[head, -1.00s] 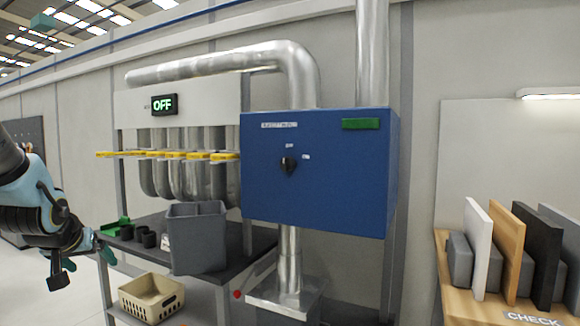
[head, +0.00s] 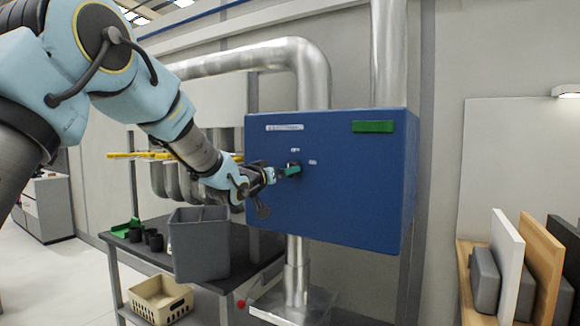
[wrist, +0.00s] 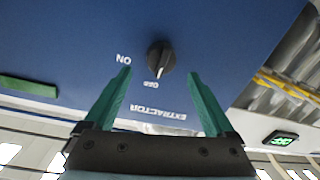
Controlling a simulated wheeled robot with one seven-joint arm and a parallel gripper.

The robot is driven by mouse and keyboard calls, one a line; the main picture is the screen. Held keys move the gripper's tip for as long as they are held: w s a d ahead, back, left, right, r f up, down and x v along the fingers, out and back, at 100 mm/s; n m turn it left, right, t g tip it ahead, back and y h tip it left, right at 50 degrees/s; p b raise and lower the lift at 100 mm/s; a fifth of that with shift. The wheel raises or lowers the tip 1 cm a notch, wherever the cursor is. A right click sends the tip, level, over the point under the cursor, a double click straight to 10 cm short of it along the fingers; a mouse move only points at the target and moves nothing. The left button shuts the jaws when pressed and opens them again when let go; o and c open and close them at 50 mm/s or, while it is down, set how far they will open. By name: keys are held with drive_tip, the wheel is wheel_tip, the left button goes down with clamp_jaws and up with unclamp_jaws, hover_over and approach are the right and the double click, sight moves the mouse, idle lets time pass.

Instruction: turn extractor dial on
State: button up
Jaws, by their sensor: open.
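The extractor dial (wrist: 160,58) is a black round knob on the blue extractor box (head: 345,215). In the wrist view, which is upside down, its white pointer mark faces the OFF label (wrist: 152,85). The ON label (wrist: 124,58) sits to the left of the dial there. My gripper (wrist: 159,75) is open, with one green finger to each side of the dial and the tips close to the panel. I cannot tell whether they touch it. In the head view my gripper (head: 290,171) reaches the box from the left and partly hides the dial (head: 295,165).
A lit green display (wrist: 283,139) shows in the wrist view. A green plate (head: 373,126) is on the box's upper right. Metal ducts (head: 313,75) run above and below. A grey bin (head: 200,250) stands on the dark bench below my arm. Upright boards (head: 508,265) stand at right.

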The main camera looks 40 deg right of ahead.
drive_tip(key=p+x, duration=0.2)
drive_tip(key=x, duration=0.3)
drive_tip(key=shift+w+d, duration=0.15)
drive_tip(key=shift+d, duration=0.15)
drive_tip(key=c, duration=1.4)
